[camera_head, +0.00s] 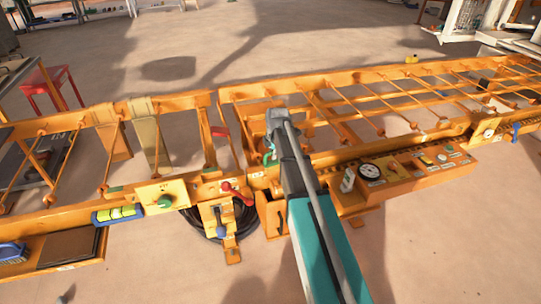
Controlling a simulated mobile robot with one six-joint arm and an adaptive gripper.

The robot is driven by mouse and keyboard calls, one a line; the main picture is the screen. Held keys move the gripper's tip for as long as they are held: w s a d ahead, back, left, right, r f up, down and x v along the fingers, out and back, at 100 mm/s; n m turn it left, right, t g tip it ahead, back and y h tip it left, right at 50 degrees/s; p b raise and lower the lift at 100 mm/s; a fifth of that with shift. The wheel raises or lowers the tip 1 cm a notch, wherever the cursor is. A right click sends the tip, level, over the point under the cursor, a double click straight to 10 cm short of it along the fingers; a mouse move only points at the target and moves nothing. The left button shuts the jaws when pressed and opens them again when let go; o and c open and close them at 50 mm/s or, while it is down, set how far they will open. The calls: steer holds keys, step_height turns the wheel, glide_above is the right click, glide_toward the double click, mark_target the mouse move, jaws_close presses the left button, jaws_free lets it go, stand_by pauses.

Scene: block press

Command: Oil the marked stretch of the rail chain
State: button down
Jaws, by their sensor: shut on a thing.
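An orange rail frame (75,112) with cross rods runs across the view. My teal and grey arm reaches in from the bottom edge over the frame's near side. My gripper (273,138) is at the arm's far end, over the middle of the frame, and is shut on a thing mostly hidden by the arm. A small green patch (269,158) shows just left of the gripper; I cannot tell whether it belongs to the held thing.
An orange panel with a round gauge (370,171) and knobs lies right of my arm. Left of it are a red-handled lever (238,194), a dark coiled hose (196,222) and a level (117,214). A red stool (52,88) stands at left. The floor behind is mostly clear.

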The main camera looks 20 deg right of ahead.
mark_target(273, 167)
step_height(273, 167, down, 8)
steer(key=b, duration=0.8)
steer(key=shift+d+r+p, duration=0.3)
steer(key=shift+d, duration=0.45)
steer(key=shift+w+d, duration=0.1)
steer(key=shift+d, duration=7.7)
steer(key=shift+a, duration=8.45)
step_height(273, 167, up, 8)
steer(key=p, duration=0.7)
steer(key=shift+a+f, duration=0.1)
steer(key=shift+f, duration=0.1)
